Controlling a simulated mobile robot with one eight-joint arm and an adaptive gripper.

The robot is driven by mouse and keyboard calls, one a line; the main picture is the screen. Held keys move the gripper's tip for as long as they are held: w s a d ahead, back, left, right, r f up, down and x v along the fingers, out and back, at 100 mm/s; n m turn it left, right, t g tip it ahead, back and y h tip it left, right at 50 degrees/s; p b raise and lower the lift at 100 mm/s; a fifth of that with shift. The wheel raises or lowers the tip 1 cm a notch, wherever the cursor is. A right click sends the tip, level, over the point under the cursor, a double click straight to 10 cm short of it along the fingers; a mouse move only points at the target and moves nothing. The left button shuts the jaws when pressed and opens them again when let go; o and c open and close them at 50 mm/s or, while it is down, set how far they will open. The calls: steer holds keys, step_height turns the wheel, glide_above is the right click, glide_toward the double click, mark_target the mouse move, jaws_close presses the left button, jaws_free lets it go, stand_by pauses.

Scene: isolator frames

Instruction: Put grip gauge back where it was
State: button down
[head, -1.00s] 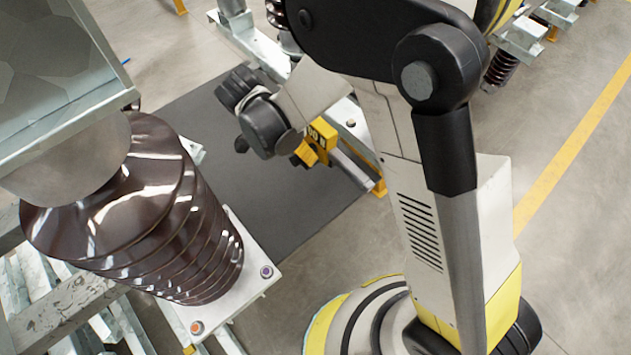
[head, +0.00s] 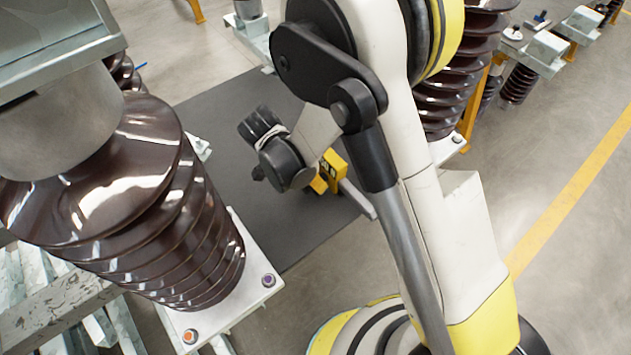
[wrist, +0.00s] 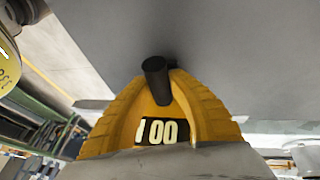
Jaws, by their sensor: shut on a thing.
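The grip gauge (head: 335,166) is a yellow body with a dark number label. It shows beside my wrist in the head view, held up above the dark floor mat. In the wrist view the gauge (wrist: 163,131) shows its "100" label close to the camera, with a black cylinder above it. My gripper (head: 318,184) is shut on the gauge. My wrist hides most of the jaws in the head view, and the exact contact is hard to see. A pale bar slants away just below the gauge.
A large brown ribbed insulator (head: 140,205) stands on a pale bolted plate (head: 240,285) at the left. More insulators (head: 455,80) stand behind my arm. The dark mat (head: 230,130) lies between them. A yellow floor line (head: 575,190) crosses open concrete at the right.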

steer(key=shift+f, duration=0.15)
steer(key=c, duration=1.3)
jaws_free()
steer(key=w+p+v, duration=0.1)
steer(key=p+v, duration=0.4)
steer(key=v, duration=0.7)
steer(key=s+d+r+n+t+y, duration=0.25)
steer(key=d+r+n, duration=0.25)
steer(key=d+r, duration=0.65)
steer(key=s+d+r+n+t+y, duration=0.2)
steer(key=s+d+r+n+t, duration=0.2)
steer(key=s+d+r, duration=0.4)
steer(key=shift+d+n, duration=0.75)
steer(key=shift+n, duration=0.15)
steer(key=shift+y, duration=0.25)
